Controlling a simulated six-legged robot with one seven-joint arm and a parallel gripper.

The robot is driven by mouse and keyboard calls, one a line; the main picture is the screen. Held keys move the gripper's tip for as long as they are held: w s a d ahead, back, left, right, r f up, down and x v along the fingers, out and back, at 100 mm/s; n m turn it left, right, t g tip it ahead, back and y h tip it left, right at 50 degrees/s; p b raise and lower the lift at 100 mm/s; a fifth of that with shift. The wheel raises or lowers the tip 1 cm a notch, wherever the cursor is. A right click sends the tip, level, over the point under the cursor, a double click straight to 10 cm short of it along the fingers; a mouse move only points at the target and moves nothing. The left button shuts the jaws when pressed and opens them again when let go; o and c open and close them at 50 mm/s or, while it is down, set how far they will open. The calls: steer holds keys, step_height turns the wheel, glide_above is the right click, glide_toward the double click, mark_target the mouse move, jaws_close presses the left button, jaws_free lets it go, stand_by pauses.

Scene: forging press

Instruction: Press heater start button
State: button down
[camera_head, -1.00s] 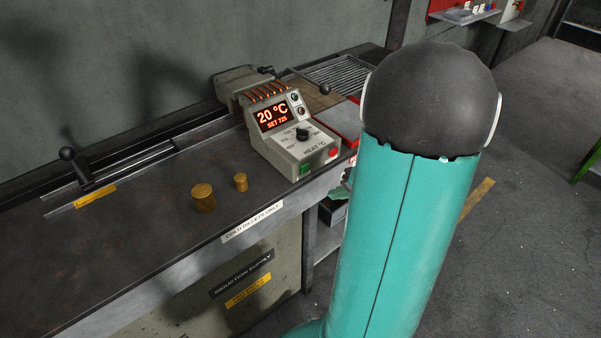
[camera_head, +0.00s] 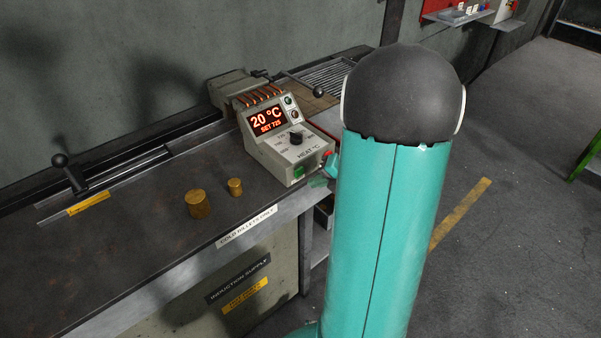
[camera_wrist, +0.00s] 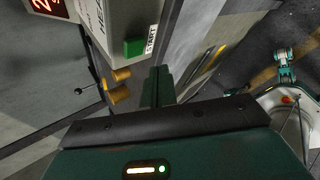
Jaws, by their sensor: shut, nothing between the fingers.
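The heater unit (camera_head: 285,135) is a pale box on the bench, its display (camera_head: 267,118) reading 20 °C, SET 725. In the head view my arm hides most of the gripper; a small teal part shows at the heater's right front corner.
A black-knobbed lever (camera_head: 70,172) is at the far left. Open floor lies right of my arm.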

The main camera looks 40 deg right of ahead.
mark_target(299, 177)
steer(key=shift+w, duration=1.1)
steer(key=shift+w, duration=0.1)
stand_by(1.1)
steer(key=shift+w+a, duration=0.1)
steer(key=shift+w, duration=0.2)
steer(key=shift+w, duration=0.4)
stand_by(0.7)
steer(key=shift+s, duration=0.85)
steer(key=s, duration=0.5)
stand_by(0.4)
